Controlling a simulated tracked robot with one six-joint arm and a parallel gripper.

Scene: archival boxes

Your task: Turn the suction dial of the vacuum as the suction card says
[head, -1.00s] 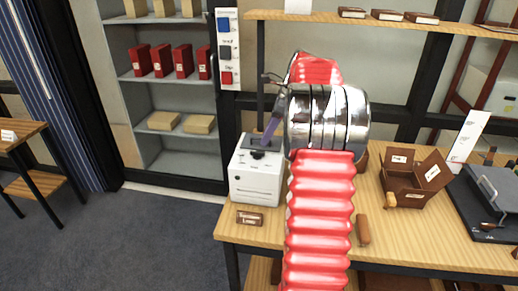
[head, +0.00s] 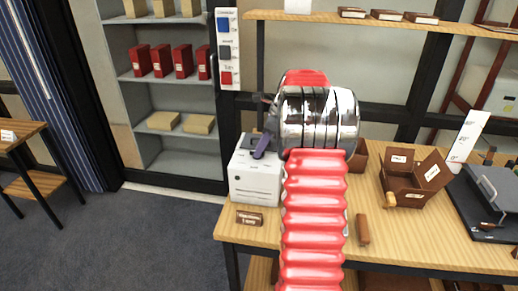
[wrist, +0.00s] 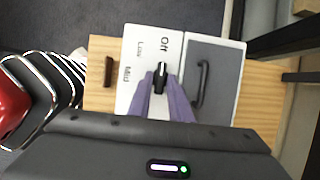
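The white vacuum unit (head: 255,183) stands on the left end of the wooden bench. In the wrist view its white face (wrist: 137,48) carries the labels Off, Low and Mid. The black dial (wrist: 161,77) has a pale tip pointing toward Off. My gripper (wrist: 161,84) has its two purple fingers on either side of the dial; whether they press on it is unclear. In the head view my gripper (head: 262,151) reaches down onto the unit's top.
A grey lid with a dark handle (wrist: 203,84) lies right beside the dial. An open brown box (head: 405,190) and a wooden-handled tool (head: 362,229) lie further right on the bench (head: 400,245). Shelves with red boxes (head: 161,60) stand behind.

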